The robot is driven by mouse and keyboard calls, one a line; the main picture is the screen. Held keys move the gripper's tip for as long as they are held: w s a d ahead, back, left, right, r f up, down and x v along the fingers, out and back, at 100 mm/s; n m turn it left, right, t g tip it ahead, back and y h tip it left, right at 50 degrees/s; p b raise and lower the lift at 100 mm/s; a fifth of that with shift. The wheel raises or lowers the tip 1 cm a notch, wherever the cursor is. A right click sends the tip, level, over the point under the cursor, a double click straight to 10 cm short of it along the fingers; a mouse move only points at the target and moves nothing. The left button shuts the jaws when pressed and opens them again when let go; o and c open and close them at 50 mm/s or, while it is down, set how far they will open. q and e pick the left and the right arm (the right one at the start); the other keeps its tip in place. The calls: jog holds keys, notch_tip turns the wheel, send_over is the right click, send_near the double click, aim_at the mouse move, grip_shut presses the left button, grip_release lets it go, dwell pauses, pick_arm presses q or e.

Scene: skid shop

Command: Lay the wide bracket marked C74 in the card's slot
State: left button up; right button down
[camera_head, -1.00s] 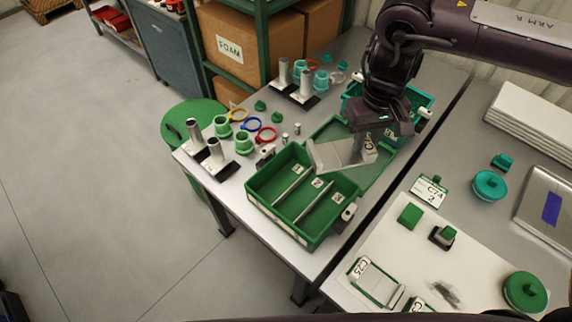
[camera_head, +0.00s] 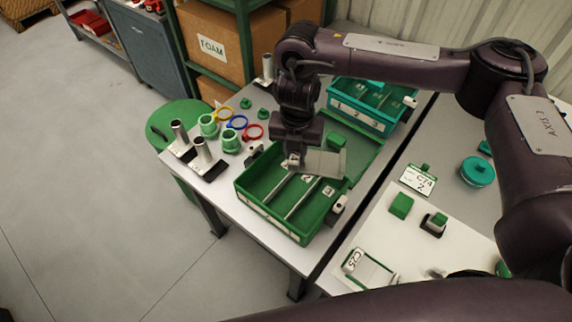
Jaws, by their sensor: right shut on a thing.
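My right gripper (camera_head: 294,162) points down over the open green compartment box (camera_head: 240,188). It is shut on a wide grey bracket plate (camera_head: 323,163), held at its left end. The plate spans the box's back right part, and a green piece shows at its far edge. Its mark cannot be read here. A white card marked C74 2 (camera_head: 418,180) stands on the right table, behind the white board (camera_head: 385,225). A bracket marked C25 (camera_head: 368,268) lies on that board at the front. My left gripper is not in view.
A teal divided box (camera_head: 365,108) stands behind the green box. Green cups, coloured rings and metal posts (camera_head: 203,150) stand on the left. My right arm covers the board's right part.

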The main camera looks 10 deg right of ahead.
jog(key=shift+s+a+f+n+b, duration=0.1)
jog(key=shift+a+f+n+b, duration=0.3)
jog(key=shift+f+n+b, duration=1.55)
jog(key=shift+s+a+f+n+b, duration=0.1)
jog(key=shift+a+f+n+b, duration=0.3)
jog(key=shift+f+n+b, duration=1.55)
jog(key=shift+a+f+n+b, duration=0.4)
jog(key=shift+f+n+b, duration=0.4)
jog(key=shift+f+n, duration=2.2)
jog(key=shift+f+m, duration=0.7)
jog(key=shift+f+b, duration=0.15)
jog(key=shift+b, duration=0.15)
jog(key=shift+f+b, duration=0.3)
jog(key=shift+f, duration=0.05)
jog(key=shift+f, duration=0.2)
